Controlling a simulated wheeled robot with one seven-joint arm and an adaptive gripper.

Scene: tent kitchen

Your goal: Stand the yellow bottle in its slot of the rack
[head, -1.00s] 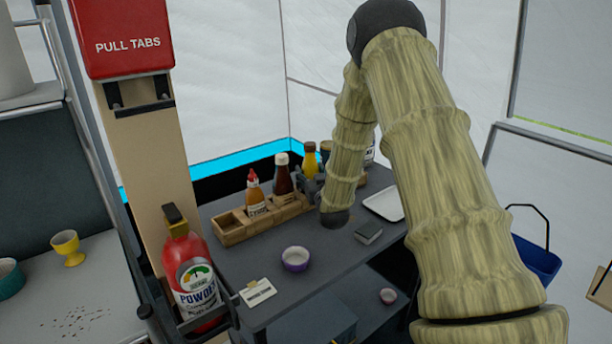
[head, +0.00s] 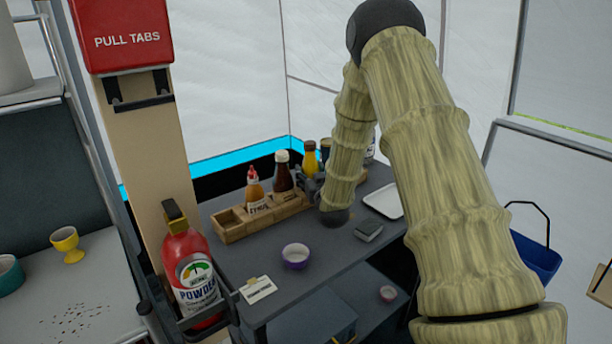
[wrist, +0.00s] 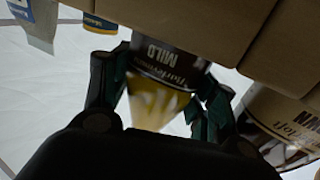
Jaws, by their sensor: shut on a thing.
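In the wrist view my gripper (wrist: 160,95) is shut on the yellow bottle (wrist: 155,105), which has a dark label reading "MILD". That view is upside down, and the bottle's lower end meets the edge of the rack (wrist: 215,25). I cannot tell how deep its base sits in a slot. An orange bottle (head: 254,190) and a dark brown bottle (head: 282,175) stand in the rack.
A purple bowl (head: 295,256), a label card (head: 257,290), a small grey box (head: 368,232) and a white tray (head: 384,201) lie on the dark tabletop. A large labelled container (wrist: 285,125) is close beside my gripper.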

